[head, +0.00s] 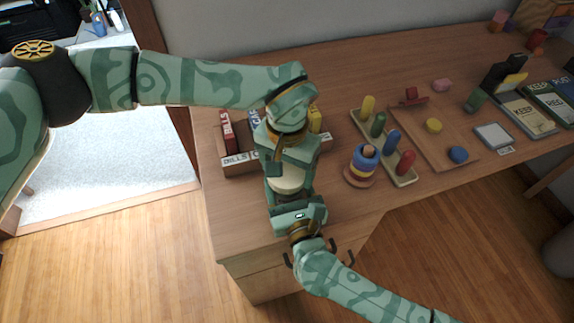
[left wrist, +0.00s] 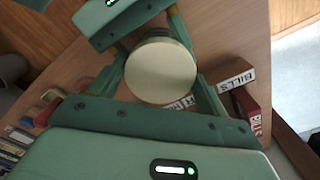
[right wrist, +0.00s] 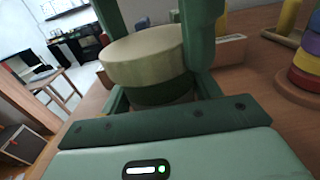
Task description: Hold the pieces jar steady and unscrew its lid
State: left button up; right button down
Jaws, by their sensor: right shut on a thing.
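The pieces jar has a round cream lid (left wrist: 160,72) and a dark green body (right wrist: 162,92). It stands upright between my two grippers near the front left edge of the desk; in the head view its lid (head: 287,180) shows partly. My right gripper (right wrist: 163,98) is shut on the jar body from the front. My left gripper (left wrist: 160,80) is above the jar, pointing down, its fingers wide apart on opposite sides of the lid. It looks open; whether a finger touches the lid is hard to see.
Behind the jar stands a sorter labelled BILLS (head: 236,160). To the right are a ring stacker (head: 361,168), a peg board (head: 368,137) and a wooden tray (head: 447,148) with small pieces. The desk's front edge is close to the jar.

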pick_arm(q)
jog(key=n, duration=1.3)
jog(key=shift+n, duration=0.3)
jog(key=n, duration=1.2)
jog(key=shift+r, duration=0.1)
jog(key=n, duration=0.6)
jog(key=shift+n, duration=0.3)
jog(key=n, duration=1.2)
jog(key=shift+n, duration=0.3)
jog(key=n, duration=0.9)
